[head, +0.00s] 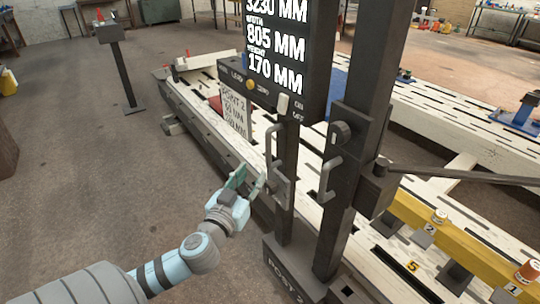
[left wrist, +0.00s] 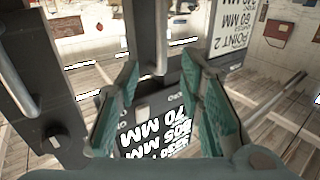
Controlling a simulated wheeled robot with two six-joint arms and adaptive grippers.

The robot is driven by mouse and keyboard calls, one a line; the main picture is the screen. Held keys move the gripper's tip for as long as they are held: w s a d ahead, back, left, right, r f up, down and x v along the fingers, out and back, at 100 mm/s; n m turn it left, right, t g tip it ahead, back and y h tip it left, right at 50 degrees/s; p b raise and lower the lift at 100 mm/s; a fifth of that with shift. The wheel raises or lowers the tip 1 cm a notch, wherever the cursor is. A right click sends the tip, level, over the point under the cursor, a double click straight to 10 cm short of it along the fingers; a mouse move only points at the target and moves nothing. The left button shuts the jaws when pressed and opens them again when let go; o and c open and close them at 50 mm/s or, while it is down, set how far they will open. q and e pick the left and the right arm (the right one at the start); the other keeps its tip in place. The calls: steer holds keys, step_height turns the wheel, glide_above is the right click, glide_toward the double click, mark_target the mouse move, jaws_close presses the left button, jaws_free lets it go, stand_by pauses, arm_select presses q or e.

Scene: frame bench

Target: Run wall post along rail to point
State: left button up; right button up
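The dark wall post (head: 352,150) stands upright on a base lettered "POST" (head: 290,265), over the pale slotted bench (head: 205,125). It carries two grey D-shaped handles, a left one (head: 275,178) and a right one (head: 329,178). Its display (head: 278,60) reads 3230, 805 and 170 MM. A card (head: 235,115) reads "POINT 2"; its small print is unclear. My left gripper (head: 250,181) is open just left of the left handle. In the left wrist view a handle (left wrist: 161,38) shows between the spread teal fingers (left wrist: 160,95), with gaps either side. My right gripper is out of view.
A yellow rail (head: 440,228) with numbered tags runs at the lower right. A dark bar (head: 460,178) sticks out rightward from the post. A small stand (head: 122,70) is at the back left. The floor (head: 75,180) left of the bench is clear.

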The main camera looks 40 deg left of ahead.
mark_target(267, 150)
arm_select(q)
steer(key=x, duration=1.3)
steer(key=shift+w+a, duration=0.15)
steer(key=shift+c, duration=0.6)
jaws_close()
